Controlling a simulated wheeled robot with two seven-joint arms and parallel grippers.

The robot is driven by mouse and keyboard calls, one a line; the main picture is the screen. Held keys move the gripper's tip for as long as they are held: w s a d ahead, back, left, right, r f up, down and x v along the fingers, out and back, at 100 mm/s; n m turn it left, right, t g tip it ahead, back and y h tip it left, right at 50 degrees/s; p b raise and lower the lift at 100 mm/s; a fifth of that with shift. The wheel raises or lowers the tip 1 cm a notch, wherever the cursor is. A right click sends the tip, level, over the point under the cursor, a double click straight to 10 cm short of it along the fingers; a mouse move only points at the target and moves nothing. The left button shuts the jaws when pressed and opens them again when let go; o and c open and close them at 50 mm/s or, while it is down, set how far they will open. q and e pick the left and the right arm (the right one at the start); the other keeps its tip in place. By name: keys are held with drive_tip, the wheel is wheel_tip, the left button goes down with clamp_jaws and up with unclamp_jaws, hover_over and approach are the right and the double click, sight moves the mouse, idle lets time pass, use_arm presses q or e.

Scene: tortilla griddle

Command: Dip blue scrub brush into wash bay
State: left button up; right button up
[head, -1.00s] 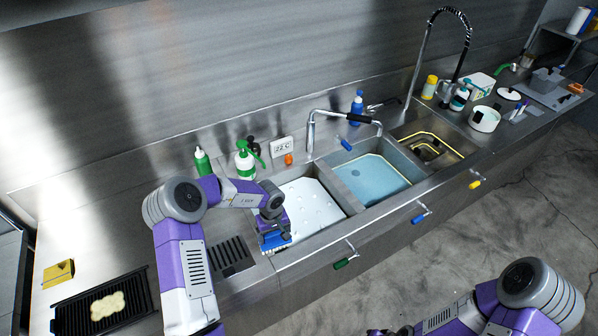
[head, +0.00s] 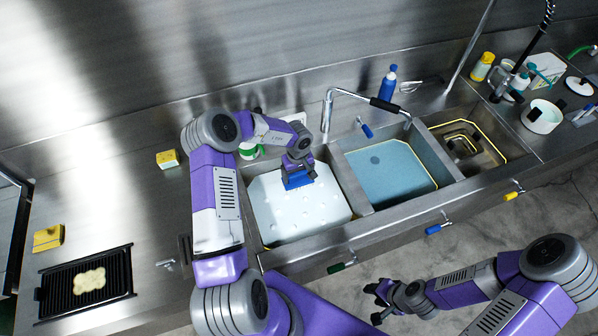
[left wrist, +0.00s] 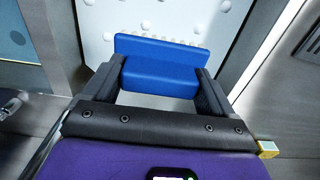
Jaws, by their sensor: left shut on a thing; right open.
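The blue scrub brush (head: 298,182) is held in my left gripper (head: 297,170), over the back middle part of the left basin. This basin (head: 308,232) is filled with white suds. In the left wrist view the brush (left wrist: 160,75) sits between the two dark fingers of the gripper (left wrist: 158,85), with the white suds beyond it. I cannot tell whether its bristles touch the suds. My right gripper (head: 380,301) is open and empty, low in front of the counter.
A blue-water basin (head: 385,178) lies right of the suds, then a dark basin (head: 470,150). A faucet (head: 328,112) stands behind. A yellow sponge (head: 167,159) and a griddle (head: 55,283) are on the left counter. Colored levers line the front.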

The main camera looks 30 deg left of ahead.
use_arm(q)
drive_tip(key=shift+w+f, duration=0.1)
drive_tip(key=shift+f, duration=1.1)
wheel_tip(320, 180, down, 5)
drive_tip(key=shift+f+b, duration=0.1)
drive_tip(key=shift+b, duration=0.95)
wheel_tip(320, 180, down, 7)
drive_tip(key=b, duration=0.3)
drive_tip(key=shift+f+b, duration=0.2)
drive_tip(key=shift+b, duration=0.15)
drive_tip(key=shift+r+p, duration=2.9)
drive_tip(key=shift+r, duration=3.05)
